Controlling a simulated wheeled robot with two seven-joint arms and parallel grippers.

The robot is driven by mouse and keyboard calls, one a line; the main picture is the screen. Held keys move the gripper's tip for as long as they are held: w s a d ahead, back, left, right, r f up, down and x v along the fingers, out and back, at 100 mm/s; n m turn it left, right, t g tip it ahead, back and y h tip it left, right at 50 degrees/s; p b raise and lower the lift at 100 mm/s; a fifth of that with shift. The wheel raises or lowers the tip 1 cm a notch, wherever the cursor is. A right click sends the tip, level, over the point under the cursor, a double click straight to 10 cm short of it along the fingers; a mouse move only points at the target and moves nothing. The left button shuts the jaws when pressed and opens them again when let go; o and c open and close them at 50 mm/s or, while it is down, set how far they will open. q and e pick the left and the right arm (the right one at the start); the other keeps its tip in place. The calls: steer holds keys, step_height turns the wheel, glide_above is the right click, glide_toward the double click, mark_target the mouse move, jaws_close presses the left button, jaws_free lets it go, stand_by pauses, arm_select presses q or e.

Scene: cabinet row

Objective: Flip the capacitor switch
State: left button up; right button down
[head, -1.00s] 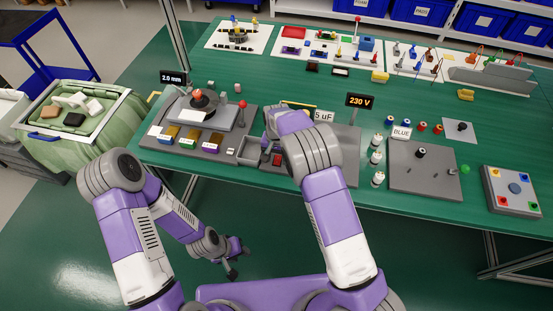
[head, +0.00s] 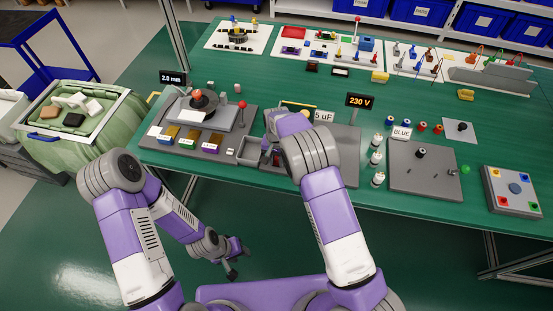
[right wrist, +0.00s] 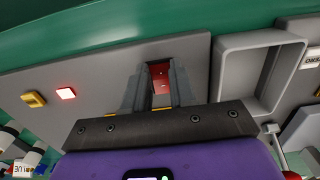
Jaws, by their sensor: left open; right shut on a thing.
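The capacitor switch (right wrist: 160,74) is a red rocker in a dark frame on a grey panel (head: 340,172), seen between the fingers in the right wrist view. My right gripper (right wrist: 158,88) is at the switch, its two fingers on either side of it, shut on it. In the head view my right gripper (head: 271,152) points down over the panel, and the wrist and fingers hide most of the switch. My left gripper (head: 234,266) hangs open and empty below the table's front edge, away from the switch.
A grey open tray (right wrist: 258,72) is beside the switch. The "5 uF" label (head: 324,117) and "230 V" display (head: 360,101) stand behind. White-based posts (head: 376,158) stand to the right.

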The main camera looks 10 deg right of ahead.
mark_target(277, 161)
steer(key=shift+w+r+g+p, duration=0.15)
steer(key=shift+g+p, duration=0.2)
steer(key=shift+g, duration=0.25)
steer(key=c, duration=0.9)
jaws_free()
steer(key=r, duration=0.5)
steer(key=r+p, duration=0.1)
steer(key=r, duration=0.1)
steer(key=shift+w+d+r, duration=0.2)
steer(key=shift+w, duration=0.2)
steer(key=shift+f, duration=0.1)
